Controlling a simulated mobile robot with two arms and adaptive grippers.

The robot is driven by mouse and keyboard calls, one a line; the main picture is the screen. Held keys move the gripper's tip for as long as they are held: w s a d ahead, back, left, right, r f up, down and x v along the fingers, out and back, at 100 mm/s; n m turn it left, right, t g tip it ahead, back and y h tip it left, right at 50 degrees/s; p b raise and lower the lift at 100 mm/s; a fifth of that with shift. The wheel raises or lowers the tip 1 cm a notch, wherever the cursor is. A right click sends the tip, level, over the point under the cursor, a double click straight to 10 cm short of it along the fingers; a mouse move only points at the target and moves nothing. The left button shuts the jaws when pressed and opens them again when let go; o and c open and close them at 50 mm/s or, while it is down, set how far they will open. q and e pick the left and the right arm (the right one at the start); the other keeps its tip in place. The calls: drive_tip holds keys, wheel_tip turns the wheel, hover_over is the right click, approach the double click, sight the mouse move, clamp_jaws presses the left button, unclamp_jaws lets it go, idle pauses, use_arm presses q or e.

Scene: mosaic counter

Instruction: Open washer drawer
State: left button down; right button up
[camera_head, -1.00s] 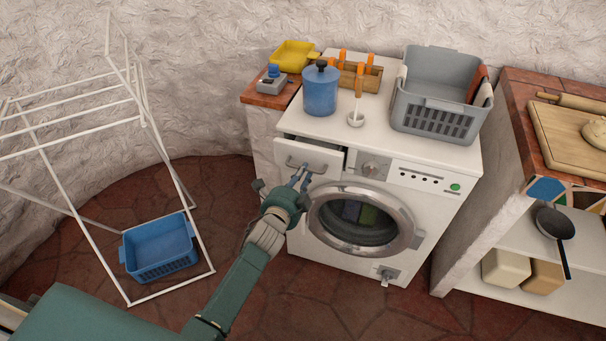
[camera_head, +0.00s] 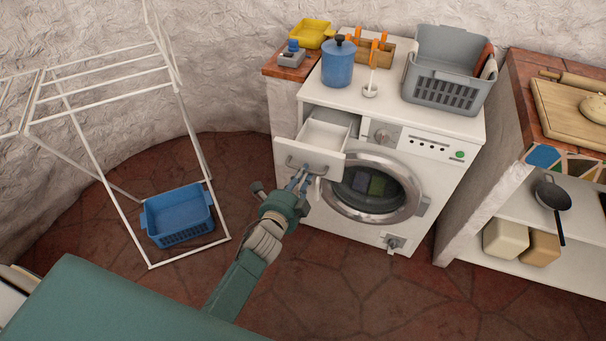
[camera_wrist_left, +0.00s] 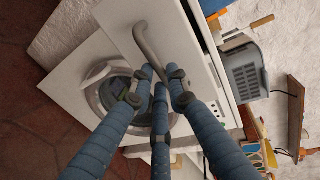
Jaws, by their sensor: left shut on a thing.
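The washer (camera_head: 448,190) is white with a round chrome door. Its drawer (camera_head: 306,153) at the top left is pulled out, and its empty white inside shows. The drawer's grey curved handle (camera_head: 312,167) is on its front; it also shows in the left wrist view (camera_wrist_left: 146,44). My left gripper (camera_head: 301,177) is shut on the handle, its blue fingers (camera_wrist_left: 160,80) around the handle's end in the left wrist view. The exact contact is partly hidden by the fingers. My right gripper is not in view.
On the washer top stand a blue lidded pot (camera_head: 338,66), a grey basket (camera_head: 447,72) and a wooden rack (camera_head: 375,55). A white drying rack (camera_head: 165,130) with a blue basket (camera_head: 178,215) stands at left. A shelf unit (camera_head: 487,205) is at right.

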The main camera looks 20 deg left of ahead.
use_arm(q)
drive_tip(key=c, duration=1.7)
unclamp_jaws()
drive_tip(key=shift+o, duration=0.2)
drive_tip(key=v, duration=1.2)
drive_tip(key=s+f+n+g, duration=0.3)
drive_tip(key=s+f, duration=0.2)
drive_tip(key=f, duration=0.6)
drive_tip(key=s+f+n+g, duration=0.25)
drive_tip(key=s+f, duration=0.35)
drive_tip(key=f, duration=0.5)
drive_tip(key=s+f+n+g, duration=0.3)
drive_tip(key=s+f, duration=0.2)
drive_tip(key=f, duration=0.6)
drive_tip(key=s+a+f+n+g, duration=0.1)
drive_tip(key=s+f, duration=0.3)
drive_tip(key=s, duration=0.4)
drive_tip(key=s+a+f+n+g, duration=0.1)
drive_tip(key=s+f+n+g, duration=0.2)
drive_tip(key=s, duration=0.6)
drive_tip(key=s+a+f+n+g, duration=0.1)
drive_tip(key=s+f+n+g, duration=0.1)
drive_tip(key=s+f, duration=0.4)
drive_tip(key=s+n, duration=0.1)
drive_tip(key=s, duration=0.2)
drive_tip(key=shift+a+f+y, duration=0.25)
drive_tip(key=shift+y, duration=0.05)
